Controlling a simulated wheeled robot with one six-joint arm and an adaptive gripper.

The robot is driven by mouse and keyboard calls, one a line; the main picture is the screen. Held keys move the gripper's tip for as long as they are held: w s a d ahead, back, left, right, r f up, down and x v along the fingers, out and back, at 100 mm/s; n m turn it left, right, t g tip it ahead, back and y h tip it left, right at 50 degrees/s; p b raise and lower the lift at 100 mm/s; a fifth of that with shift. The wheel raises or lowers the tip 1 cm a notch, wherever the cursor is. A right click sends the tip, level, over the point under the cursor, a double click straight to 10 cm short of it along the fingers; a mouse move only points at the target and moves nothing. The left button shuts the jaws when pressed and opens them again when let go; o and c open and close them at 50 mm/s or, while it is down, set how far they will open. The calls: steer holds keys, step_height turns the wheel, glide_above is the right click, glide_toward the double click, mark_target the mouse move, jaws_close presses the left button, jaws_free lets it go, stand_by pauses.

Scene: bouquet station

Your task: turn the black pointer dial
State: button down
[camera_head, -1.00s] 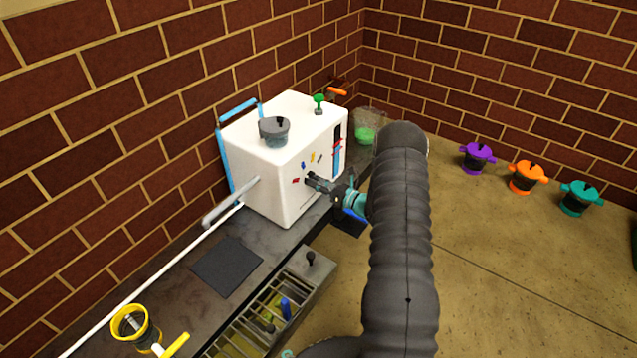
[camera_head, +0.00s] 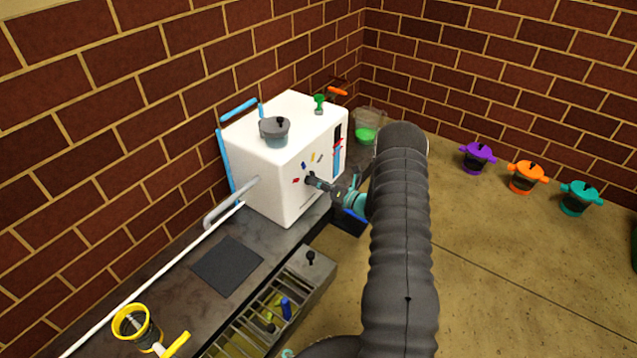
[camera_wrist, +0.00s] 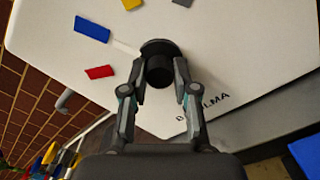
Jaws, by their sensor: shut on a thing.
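The black pointer dial (camera_wrist: 160,68) is on the front face of the white box-shaped machine (camera_head: 280,190). In the wrist view it is a round black knob with a wider disc behind it, and a thin white pointer mark shows at its upper left. My gripper (camera_wrist: 160,90) is shut on the knob, one finger on each side. In the head view my gripper (camera_head: 325,186) reaches the machine's front from the right, and the dial is mostly hidden by it. Red (camera_wrist: 99,72), blue (camera_wrist: 91,29), yellow (camera_wrist: 132,4) and grey marks lie around the dial.
A grey lidded pot (camera_head: 274,131) and a green knob (camera_head: 319,104) are on top of the machine. A blue-marked slider (camera_head: 337,155) is on its front. A slatted drawer (camera_head: 275,310) stands open below. Purple, orange and teal pots (camera_head: 579,198) stand at right.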

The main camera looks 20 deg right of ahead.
steer(key=shift+w+a+r, duration=0.1)
steer(key=shift+w+r, duration=0.1)
steer(key=shift+w, duration=0.05)
steer(key=c, duration=0.9)
jaws_free()
steer(key=shift+a, duration=0.1)
steer(key=shift+f, duration=0.1)
steer(key=shift+d, duration=0.25)
steer(key=shift+s, duration=0.1)
steer(key=v, duration=1.2)
